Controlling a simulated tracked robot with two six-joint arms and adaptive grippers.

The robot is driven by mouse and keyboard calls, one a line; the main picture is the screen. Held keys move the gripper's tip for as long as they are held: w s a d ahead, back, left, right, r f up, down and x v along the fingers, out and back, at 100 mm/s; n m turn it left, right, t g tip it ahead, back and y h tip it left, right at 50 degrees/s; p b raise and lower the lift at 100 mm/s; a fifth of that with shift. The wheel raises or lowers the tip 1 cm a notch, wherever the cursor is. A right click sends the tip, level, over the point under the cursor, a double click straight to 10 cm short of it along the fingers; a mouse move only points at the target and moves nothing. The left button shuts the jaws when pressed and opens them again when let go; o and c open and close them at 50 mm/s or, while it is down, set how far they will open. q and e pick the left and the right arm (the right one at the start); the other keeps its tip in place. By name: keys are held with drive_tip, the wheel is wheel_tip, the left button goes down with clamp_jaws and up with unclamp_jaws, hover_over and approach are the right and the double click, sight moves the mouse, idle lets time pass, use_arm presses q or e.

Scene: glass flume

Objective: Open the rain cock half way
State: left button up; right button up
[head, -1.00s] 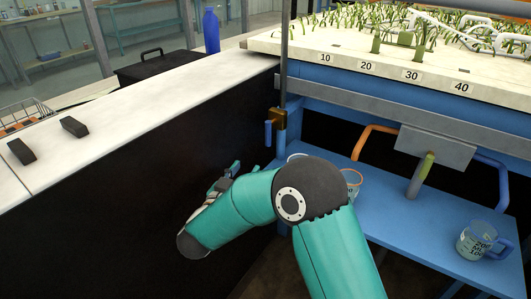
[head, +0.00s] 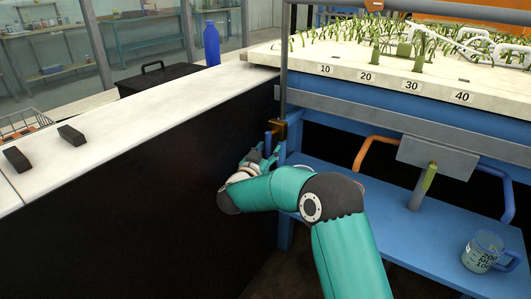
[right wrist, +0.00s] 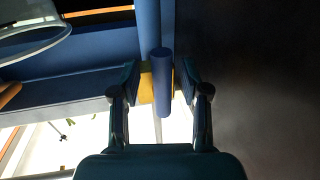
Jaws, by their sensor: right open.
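The rain cock, a brass valve body (head: 279,127) with a blue handle (head: 268,141), sits on the upright at the left end of the blue flume frame. The handle hangs down. My right gripper (head: 257,157) is just below and beside the handle in the head view, partly hidden by its own wrist. In the right wrist view the blue handle (right wrist: 162,78) lies between the two spread fingers of my right gripper (right wrist: 161,88), with brass (right wrist: 146,88) behind it. Contact is not visible. My left gripper is out of view.
A measuring jug (head: 485,252) stands on the blue shelf (head: 420,240) at the right. A black-sided bench (head: 140,200) stands close on the left. A planted tray (head: 400,75) lies above.

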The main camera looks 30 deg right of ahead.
drive_tip(key=shift+w+d, duration=0.2)
drive_tip(key=shift+d, duration=0.1)
drive_tip(key=shift+c, duration=0.3)
clamp_jaws()
